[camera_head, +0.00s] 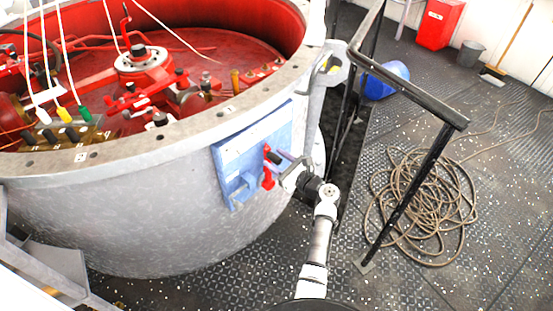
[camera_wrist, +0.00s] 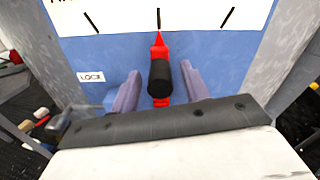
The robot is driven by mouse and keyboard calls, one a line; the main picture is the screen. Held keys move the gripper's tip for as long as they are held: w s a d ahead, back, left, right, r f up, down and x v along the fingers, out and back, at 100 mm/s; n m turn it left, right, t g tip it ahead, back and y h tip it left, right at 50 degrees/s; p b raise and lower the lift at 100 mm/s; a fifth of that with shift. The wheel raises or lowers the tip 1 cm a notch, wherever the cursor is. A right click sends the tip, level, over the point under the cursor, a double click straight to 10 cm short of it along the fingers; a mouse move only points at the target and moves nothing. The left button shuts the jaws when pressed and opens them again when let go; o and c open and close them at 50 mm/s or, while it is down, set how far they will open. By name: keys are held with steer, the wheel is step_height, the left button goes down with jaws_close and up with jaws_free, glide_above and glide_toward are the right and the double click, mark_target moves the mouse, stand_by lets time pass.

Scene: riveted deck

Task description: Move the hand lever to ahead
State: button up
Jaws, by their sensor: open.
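The hand lever (camera_head: 267,168) is red with a black grip and stands on a blue panel (camera_head: 228,160) on the side of the big grey drum. In the wrist view the lever (camera_wrist: 159,84) shows its black grip end-on, and its red pointer tip is at the middle of three black marks on a white plate (camera_wrist: 190,18). The plate's lettering is cut off. My gripper (camera_head: 283,160) is at the panel; in the wrist view my gripper (camera_wrist: 159,88) is open, one finger on each side of the black grip, with gaps visible on both sides.
A small label reading LOCK (camera_wrist: 91,77) is left of the lever. A black handrail (camera_head: 410,85) stands right of my arm. A coiled rope (camera_head: 425,205), a blue drum (camera_head: 388,80) and a red bin (camera_head: 439,24) are on the deck. The grey drum's interior holds red machinery.

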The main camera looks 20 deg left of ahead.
steer(key=shift+w+a, duration=0.1)
steer(key=shift+a, duration=0.1)
jaws_close()
steer(key=s+a+f+n+b, duration=0.1)
steer(key=s+a+f+n, duration=0.1)
steer(key=s+n, duration=0.3)
steer(key=shift+s+a+b, duration=0.4)
steer(key=shift+s+a, duration=0.25)
steer(key=shift+s, duration=0.35)
steer(key=shift+c, duration=1.1)
jaws_free()
steer(key=shift+o, duration=1.1)
steer(key=shift+r, duration=0.1)
